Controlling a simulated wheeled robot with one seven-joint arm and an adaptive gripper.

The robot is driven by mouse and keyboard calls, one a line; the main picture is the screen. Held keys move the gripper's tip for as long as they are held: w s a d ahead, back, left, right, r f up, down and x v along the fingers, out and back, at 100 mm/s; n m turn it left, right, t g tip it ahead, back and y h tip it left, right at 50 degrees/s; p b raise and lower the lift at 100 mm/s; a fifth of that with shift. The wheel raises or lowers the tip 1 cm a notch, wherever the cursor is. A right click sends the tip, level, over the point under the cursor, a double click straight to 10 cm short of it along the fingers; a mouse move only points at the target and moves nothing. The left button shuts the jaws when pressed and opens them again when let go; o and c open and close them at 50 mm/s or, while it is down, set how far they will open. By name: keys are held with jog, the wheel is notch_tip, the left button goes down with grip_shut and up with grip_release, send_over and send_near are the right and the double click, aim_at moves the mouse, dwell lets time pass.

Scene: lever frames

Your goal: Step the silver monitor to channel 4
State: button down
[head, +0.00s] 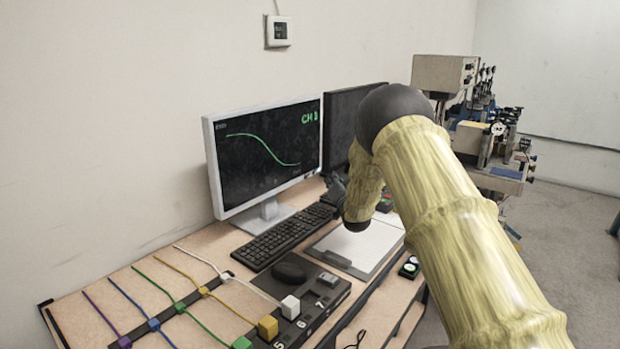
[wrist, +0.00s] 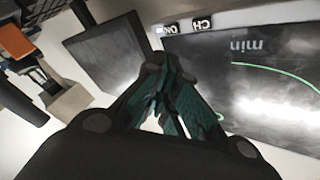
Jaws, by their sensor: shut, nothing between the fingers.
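The silver monitor (head: 214,170) stands on the desk, its dark screen showing a green falling curve and green "CH" text at the top right; the digit after it is too blurred to read. In the wrist view the monitor (wrist: 285,133) appears upside down, with two small labelled buttons on its bezel, one marked "CH" (wrist: 203,24) and one that looks like "ON" (wrist: 168,30). My gripper (wrist: 160,72) is shut and empty, its fingertips close to the monitor's bezel corner near these buttons; contact cannot be told. My gripper (head: 335,188) is partly hidden by my arm in the head view.
A second dark monitor (head: 352,108) stands just right, behind my arm. A white pad (head: 362,243) lies below my gripper.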

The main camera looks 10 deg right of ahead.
jog(key=w+a+b, duration=0.1)
jog(key=w+a, duration=0.2)
jog(key=w, duration=0.2)
jog(key=shift+a+f, duration=0.15)
jog(key=shift+a, duration=0.25)
jog(key=shift+w+a+b, duration=0.5)
jog(key=shift+b, duration=0.1)
dwell(2.3)
jog(key=shift+s+d, duration=0.1)
jog(key=shift+s, duration=0.05)
jog(key=shift+s+d, duration=0.4)
jog(key=shift+s, duration=0.1)
jog(key=shift+s+d, duration=0.75)
jog(key=shift+s, duration=0.25)
jog(key=shift+s+d, duration=0.75)
jog(key=shift+s, duration=0.2)
